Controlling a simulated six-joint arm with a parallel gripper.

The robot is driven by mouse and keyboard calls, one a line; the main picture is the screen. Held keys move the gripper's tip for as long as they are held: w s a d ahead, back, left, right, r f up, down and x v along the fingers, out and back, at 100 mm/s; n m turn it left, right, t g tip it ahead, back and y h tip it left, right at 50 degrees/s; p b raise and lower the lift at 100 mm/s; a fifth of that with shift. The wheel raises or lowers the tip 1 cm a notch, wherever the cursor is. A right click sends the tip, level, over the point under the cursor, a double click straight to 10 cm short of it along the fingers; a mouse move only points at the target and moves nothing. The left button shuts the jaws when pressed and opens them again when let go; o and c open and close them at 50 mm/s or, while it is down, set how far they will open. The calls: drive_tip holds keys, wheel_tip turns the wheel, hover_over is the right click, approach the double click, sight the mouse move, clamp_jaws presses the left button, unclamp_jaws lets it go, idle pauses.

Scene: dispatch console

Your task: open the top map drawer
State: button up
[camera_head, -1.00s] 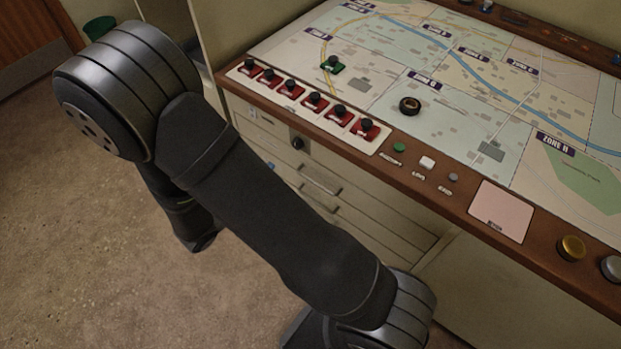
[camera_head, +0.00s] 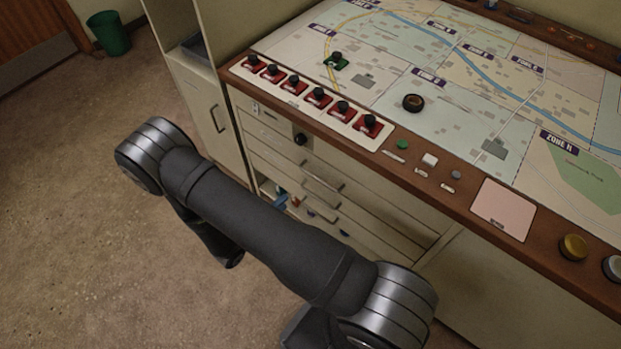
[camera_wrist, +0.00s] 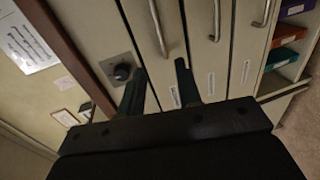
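The map drawers are a stack of cream fronts under the console. The top map drawer (camera_head: 285,165) looks shut, with a metal bar handle (camera_head: 322,185). In the wrist view the drawers appear turned on their side, and the leftmost long handle (camera_wrist: 157,28) seems to be the top drawer's. My gripper (camera_wrist: 160,82) is open and empty, with its two dark fingers apart. The fingers point toward the drawer fronts, near that handle but apart from it in the picture. In the head view my gripper is hidden behind my arm.
A dark round knob (camera_head: 300,139) sits on the panel above the drawers, also in the wrist view (camera_wrist: 122,70). Coloured folders (camera_wrist: 285,55) stand in an open shelf below the drawers. A tall cabinet (camera_head: 205,100) stands at the left.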

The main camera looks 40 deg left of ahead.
drive_tip(key=x, duration=1.5)
drive_tip(key=shift+w, duration=0.1)
drive_tip(key=shift+c, duration=0.2)
clamp_jaws()
